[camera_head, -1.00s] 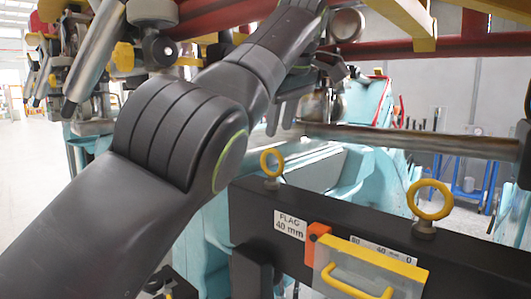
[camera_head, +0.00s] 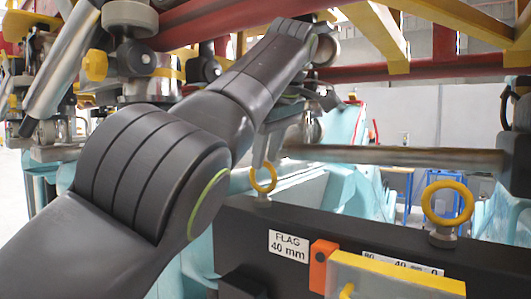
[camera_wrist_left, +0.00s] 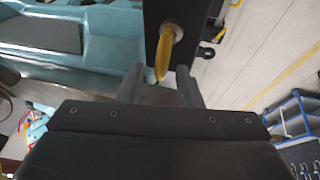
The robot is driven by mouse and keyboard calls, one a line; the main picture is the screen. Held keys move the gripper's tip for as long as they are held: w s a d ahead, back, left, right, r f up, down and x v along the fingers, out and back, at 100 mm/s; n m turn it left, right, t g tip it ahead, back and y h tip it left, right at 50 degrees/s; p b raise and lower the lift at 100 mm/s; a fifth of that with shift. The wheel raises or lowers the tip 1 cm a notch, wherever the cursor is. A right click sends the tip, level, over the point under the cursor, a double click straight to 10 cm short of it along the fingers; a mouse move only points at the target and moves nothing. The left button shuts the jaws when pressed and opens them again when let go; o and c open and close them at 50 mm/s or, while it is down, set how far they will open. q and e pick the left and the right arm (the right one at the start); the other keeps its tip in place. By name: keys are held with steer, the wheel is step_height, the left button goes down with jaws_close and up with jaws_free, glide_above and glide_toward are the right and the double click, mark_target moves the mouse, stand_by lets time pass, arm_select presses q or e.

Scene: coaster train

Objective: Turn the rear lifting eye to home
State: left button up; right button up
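Two yellow ring-shaped lifting eyes stand on the dark block in the head view: a smaller, farther one (camera_head: 263,179) at centre and a larger, nearer one (camera_head: 447,204) at right. Which is the rear one is not marked. My left gripper (camera_head: 266,155) is at the farther eye, fingers pointing down, overlapping its top in the picture. In the left wrist view that eye (camera_wrist_left: 163,54) appears edge-on between the two spread fingertips (camera_wrist_left: 158,78), with a gap to the right finger. The left finger is very close; contact cannot be told. My right gripper is out of view.
The dark block (camera_head: 350,247) carries a "FLAG 40 mm" label (camera_head: 289,246), an orange piece (camera_head: 321,266) and a yellow-edged plate (camera_head: 395,278). A grey bar (camera_head: 400,156) runs behind the eyes. Red and yellow beams (camera_head: 400,72) hang above.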

arm_select(q)
jaws_close()
